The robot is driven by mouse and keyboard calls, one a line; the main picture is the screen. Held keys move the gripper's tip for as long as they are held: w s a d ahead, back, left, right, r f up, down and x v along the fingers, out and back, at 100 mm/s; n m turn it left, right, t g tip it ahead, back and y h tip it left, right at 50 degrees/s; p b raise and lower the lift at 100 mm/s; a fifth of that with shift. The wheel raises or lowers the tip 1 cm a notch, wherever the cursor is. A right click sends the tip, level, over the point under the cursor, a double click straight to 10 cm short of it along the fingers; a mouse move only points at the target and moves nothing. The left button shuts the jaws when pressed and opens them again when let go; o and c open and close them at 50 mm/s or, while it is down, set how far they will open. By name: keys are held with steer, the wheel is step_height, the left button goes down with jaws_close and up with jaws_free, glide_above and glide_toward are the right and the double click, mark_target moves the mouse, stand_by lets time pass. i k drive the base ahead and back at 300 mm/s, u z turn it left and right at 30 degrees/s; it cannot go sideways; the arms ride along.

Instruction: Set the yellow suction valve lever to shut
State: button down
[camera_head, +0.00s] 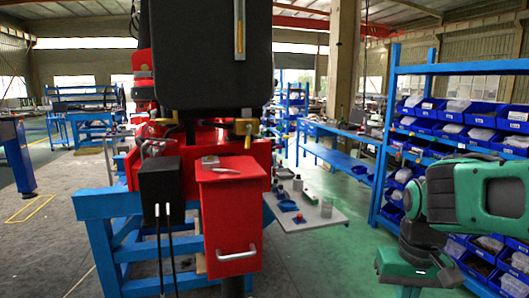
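A red machine with a large black box (205,55) stands at centre left. A thin yellow upright strip (240,38) is on the front of the black box, near its right side. A small brass-yellow fitting (246,130) sits below the box on the right, and a similar one (166,121) is on the left. I cannot tell which of these yellow parts is the suction valve lever, nor its setting. My green arm is at the right, apart from the machine. I cannot make out any gripper fingers.
A red cabinet (233,215) with a silver handle juts out in front, beside a black box (161,188) with two hanging rods. A blue stand (105,205) supports the machine. A grey table (315,210) holds small items. Blue bin shelves (455,70) stand right. Green floor between is clear.

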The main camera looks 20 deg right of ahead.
mark_target(248, 137)
steer(key=k, duration=0.4)
steer(key=z, duration=0.2)
steer(key=i, duration=1.3)
steer(key=u, duration=0.05)
